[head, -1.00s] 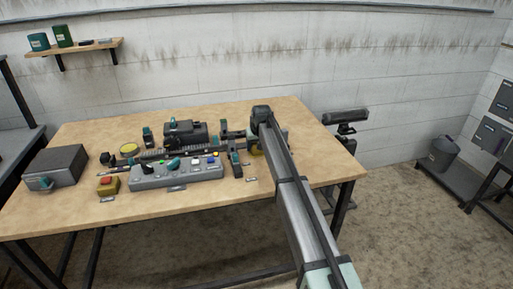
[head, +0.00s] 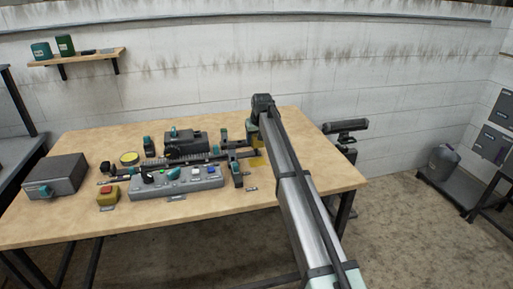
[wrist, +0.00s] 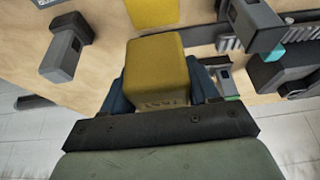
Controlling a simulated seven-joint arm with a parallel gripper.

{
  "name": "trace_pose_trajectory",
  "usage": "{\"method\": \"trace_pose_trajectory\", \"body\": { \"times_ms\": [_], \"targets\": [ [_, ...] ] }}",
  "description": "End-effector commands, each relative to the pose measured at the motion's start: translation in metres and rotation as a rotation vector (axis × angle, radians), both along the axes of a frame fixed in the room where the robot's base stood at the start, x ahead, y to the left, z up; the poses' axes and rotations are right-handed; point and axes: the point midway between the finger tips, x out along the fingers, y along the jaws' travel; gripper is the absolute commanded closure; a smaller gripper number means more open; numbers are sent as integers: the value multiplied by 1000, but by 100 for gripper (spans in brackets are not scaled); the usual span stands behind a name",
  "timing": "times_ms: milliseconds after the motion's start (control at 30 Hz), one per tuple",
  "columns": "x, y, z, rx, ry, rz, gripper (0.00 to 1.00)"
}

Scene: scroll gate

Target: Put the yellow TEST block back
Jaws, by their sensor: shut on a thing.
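The yellow TEST block (wrist: 156,72) is held in my gripper (wrist: 160,88), between its blue fingers, in the wrist view. Lettering that looks like TEST shows upside down on its near face. A flat yellow square (wrist: 153,12) lies on the table beyond the block in that view. The yellow square also shows in the head view (head: 257,162), below my gripper (head: 253,136). In the head view the block is mostly hidden by my arm, and my gripper is raised above the table's right part.
A grey control panel (head: 178,183) with buttons stands left of my arm. A rail with a dark motor-like unit (head: 186,142) lies behind it. A dark upright bracket (head: 236,172) stands close left of the yellow square. The table's right end (head: 325,180) is clear.

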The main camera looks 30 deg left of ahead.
Motion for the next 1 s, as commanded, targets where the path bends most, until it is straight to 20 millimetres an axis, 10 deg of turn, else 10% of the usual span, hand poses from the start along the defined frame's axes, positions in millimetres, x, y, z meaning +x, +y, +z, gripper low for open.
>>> {"method": "trace_pose_trajectory", "body": {
  "times_ms": [633, 1000],
  "targets": [
    [-80, -79, 18, 0, 0, 0, 79],
    [-85, -85, -25, -1, 1, 0, 79]
  ]
}}
